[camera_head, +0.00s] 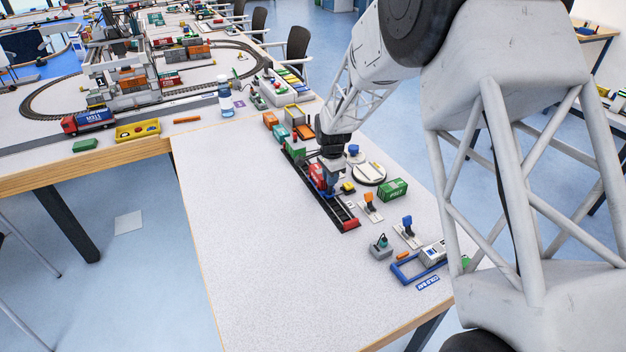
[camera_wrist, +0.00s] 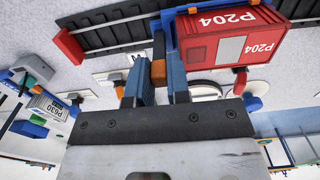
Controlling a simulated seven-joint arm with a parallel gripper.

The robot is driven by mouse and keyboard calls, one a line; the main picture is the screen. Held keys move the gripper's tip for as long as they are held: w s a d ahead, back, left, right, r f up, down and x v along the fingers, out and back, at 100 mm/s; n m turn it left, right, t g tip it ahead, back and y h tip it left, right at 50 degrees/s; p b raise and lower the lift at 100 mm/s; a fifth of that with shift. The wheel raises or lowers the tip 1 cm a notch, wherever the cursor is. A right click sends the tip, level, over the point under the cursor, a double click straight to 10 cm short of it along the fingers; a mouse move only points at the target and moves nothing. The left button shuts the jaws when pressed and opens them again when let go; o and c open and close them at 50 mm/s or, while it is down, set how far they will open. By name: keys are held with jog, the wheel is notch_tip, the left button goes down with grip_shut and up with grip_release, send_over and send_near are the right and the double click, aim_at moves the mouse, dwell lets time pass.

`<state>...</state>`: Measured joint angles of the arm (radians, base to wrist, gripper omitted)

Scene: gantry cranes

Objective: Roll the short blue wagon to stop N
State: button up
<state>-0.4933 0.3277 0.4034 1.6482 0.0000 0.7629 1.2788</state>
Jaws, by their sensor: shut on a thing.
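The short blue wagon (camera_wrist: 168,28) stands on the dark track (camera_wrist: 110,28) with a red container (camera_wrist: 213,38) marked P204 on it. An orange post (camera_wrist: 158,71) is at the wagon's near end, and my gripper (camera_wrist: 160,83) is shut on it in the wrist view. In the head view my gripper (camera_head: 331,181) is over the track beside the red container (camera_head: 317,173), which partly hides the wagon. A white letter label (camera_wrist: 139,57) lies beside the track, partly covered by a finger; I cannot read it surely.
A red buffer (camera_head: 350,224) closes the near track end. The track between the wagon and this buffer looks clear. A green container (camera_head: 393,189), an orange lever (camera_head: 368,197) and a blue lever (camera_head: 407,220) stand to the right. The table to the left is bare.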

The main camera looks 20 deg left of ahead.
jog(key=shift+w+a, duration=1.55)
jog(key=shift+w, duration=0.05)
jog(key=o, duration=0.8)
jog(key=shift+r, duration=3.5)
